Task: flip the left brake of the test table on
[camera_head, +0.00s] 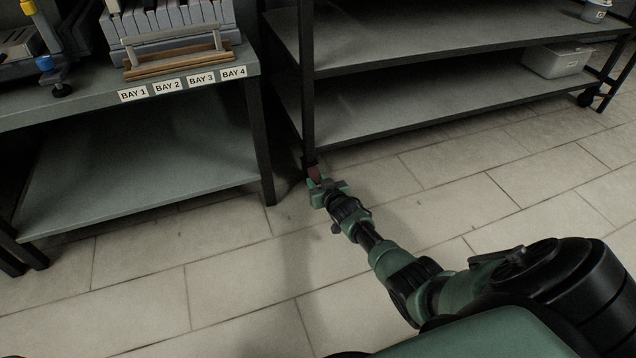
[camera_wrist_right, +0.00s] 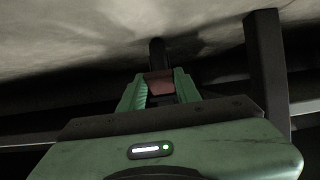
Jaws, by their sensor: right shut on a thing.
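The test table, seemingly the dark wheeled shelf unit (camera_head: 440,85), stands at the right of the head view. A small red-brown piece, seemingly its left brake (camera_head: 314,173), is at the foot of the near left post. My right gripper (camera_head: 318,183) is low over the floor there, shut on this piece. In the right wrist view, the red-brown brake (camera_wrist_right: 160,83) is between the green fingers of my right gripper (camera_wrist_right: 160,92). The fingers hide part of it, and I cannot tell its on or off position. My left gripper is not in view.
A grey bench (camera_head: 130,195) with bay labels stands left, its leg (camera_head: 260,140) close beside the gripper. A dark post (camera_wrist_right: 266,75) rises right of the fingers in the wrist view. A caster (camera_head: 587,99) shows far right. The tiled floor (camera_head: 230,270) in front is clear.

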